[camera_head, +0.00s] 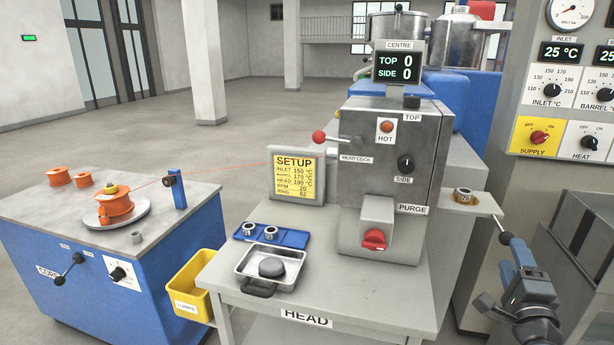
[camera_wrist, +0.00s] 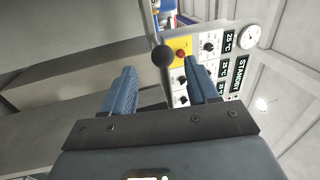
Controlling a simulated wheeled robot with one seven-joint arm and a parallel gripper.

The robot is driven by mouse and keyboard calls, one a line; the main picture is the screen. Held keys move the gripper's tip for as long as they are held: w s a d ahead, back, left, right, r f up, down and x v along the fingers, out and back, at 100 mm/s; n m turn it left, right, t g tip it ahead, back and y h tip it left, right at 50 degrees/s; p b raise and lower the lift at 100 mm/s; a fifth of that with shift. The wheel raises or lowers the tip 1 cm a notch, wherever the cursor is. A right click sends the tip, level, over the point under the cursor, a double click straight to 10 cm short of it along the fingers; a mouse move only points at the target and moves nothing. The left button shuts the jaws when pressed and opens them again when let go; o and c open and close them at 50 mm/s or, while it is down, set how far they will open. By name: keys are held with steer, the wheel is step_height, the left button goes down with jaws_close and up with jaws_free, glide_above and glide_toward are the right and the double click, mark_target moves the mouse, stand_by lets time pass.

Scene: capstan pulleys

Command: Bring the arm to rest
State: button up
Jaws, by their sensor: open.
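My gripper (camera_head: 517,252) is at the right in the head view, beside the purge machine's small side shelf. In the wrist view its two blue fingers (camera_wrist: 161,70) stand wide apart with nothing held between them. A black ball knob (camera_wrist: 163,56) shows between and just beyond the fingertips in that view. In the head view a black knob (camera_head: 505,238) on a thin rod lies close to my fingertips. I cannot tell whether any finger touches it.
The head table (camera_head: 330,300) carries the machine (camera_head: 385,150), a blue tray (camera_head: 290,238) with rings and a metal pan (camera_head: 245,265). A control panel (camera_head: 560,90) rises behind my arm. A ring (camera_head: 463,195) sits on the side shelf (camera_head: 483,206). A blue cabinet (camera_head: 130,285) stands left.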

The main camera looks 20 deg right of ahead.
steer(key=s+a+f+n+y+p, duration=0.1)
steer(key=s+a+f+n+y, duration=0.2)
steer(key=s+a+n, duration=0.45)
steer(key=s+a+f+n+y+p, duration=0.1)
steer(key=s+a+f+n+y, duration=0.2)
steer(key=s+a, duration=0.65)
steer(key=s+a+r+n+g+y, duration=0.1)
steer(key=s+a+r+n+y, duration=0.1)
steer(key=s+a+r+n, duration=0.2)
steer(key=s+a+r+n+g+y+p, duration=0.1)
steer(key=s+a+r+n+y, duration=0.2)
steer(key=s+a+n, duration=0.7)
steer(key=s+a+r, duration=0.1)
steer(key=s+a, duration=0.1)
steer(key=s, duration=0.1)
steer(key=shift+r, duration=0.15)
